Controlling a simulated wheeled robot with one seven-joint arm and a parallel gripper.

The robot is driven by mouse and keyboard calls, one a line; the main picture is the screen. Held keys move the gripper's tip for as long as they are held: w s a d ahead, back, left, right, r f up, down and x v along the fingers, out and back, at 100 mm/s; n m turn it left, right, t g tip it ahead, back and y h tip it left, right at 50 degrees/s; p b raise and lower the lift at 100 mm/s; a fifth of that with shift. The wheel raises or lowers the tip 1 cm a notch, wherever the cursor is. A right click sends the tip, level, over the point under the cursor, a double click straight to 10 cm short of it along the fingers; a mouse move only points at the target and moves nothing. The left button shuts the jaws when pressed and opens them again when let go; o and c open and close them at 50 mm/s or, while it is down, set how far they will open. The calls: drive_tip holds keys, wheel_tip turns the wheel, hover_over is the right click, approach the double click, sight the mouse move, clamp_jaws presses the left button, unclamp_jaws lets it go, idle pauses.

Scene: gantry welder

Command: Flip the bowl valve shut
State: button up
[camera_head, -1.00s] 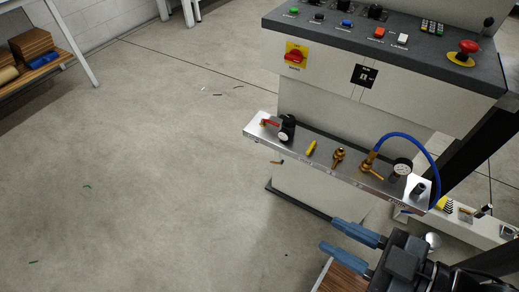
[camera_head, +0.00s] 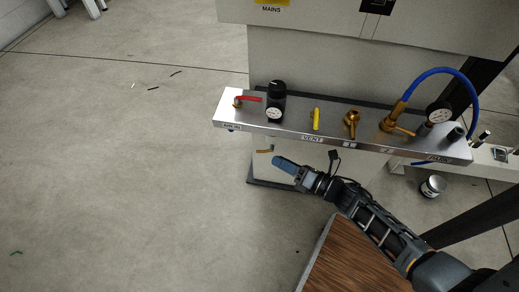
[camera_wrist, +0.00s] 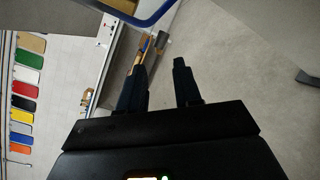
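A metal valve rail (camera_head: 225,114) runs across the head view. It carries a red lever (camera_head: 250,99), a yellow lever (camera_head: 316,118), a brass valve (camera_head: 352,122) and a brass valve with a lever (camera_head: 400,128) at the blue hose. I cannot read which label marks the bowl valve. A small brass lever (camera_head: 265,150) shows below the rail's front edge. My gripper (camera_head: 282,162) is just in front of and below the rail, right of that small lever. In the wrist view its two dark fingers (camera_wrist: 161,70) are apart, with a brass-coloured part (camera_wrist: 145,52) close by the left finger.
The cabinet (camera_head: 310,60) is behind. A wooden top (camera_head: 350,265) lies below my arm.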

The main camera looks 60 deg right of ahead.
sight(261, 151)
drive_tip(key=w, duration=0.7)
drive_tip(key=shift+w+d, duration=0.1)
drive_tip(key=shift+w, duration=0.25)
clamp_jaws()
